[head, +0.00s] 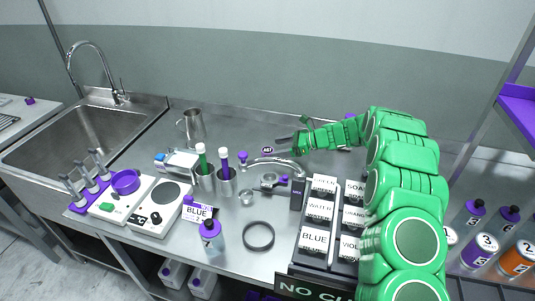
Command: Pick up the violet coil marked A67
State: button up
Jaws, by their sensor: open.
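A small violet round thing with a pale marking (267,151) lies on the steel worktop at the back middle; it may be the violet coil, but the marking is too small to read. My gripper (285,141) is at the end of my green arm, reaching in from the right. It is open and appears empty, with its dark fingers close to the right of the violet thing and apart from it in the picture. How high the gripper is above the worktop, I cannot tell. No other violet coil is clear to see.
A dark ring (258,236) lies at the front middle. Metal cups with pens (226,182), a labelled box rack (318,210), a bottle (210,238) and a sink (70,140) surround the worktop.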

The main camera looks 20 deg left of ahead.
aim_at(270, 150)
jog(key=shift+x, duration=2.9)
jog(key=shift+w+d+f, duration=0.1)
jog(key=shift+f, duration=0.1)
jog(key=c, duration=1)
jog(key=shift+c, duration=0.2)
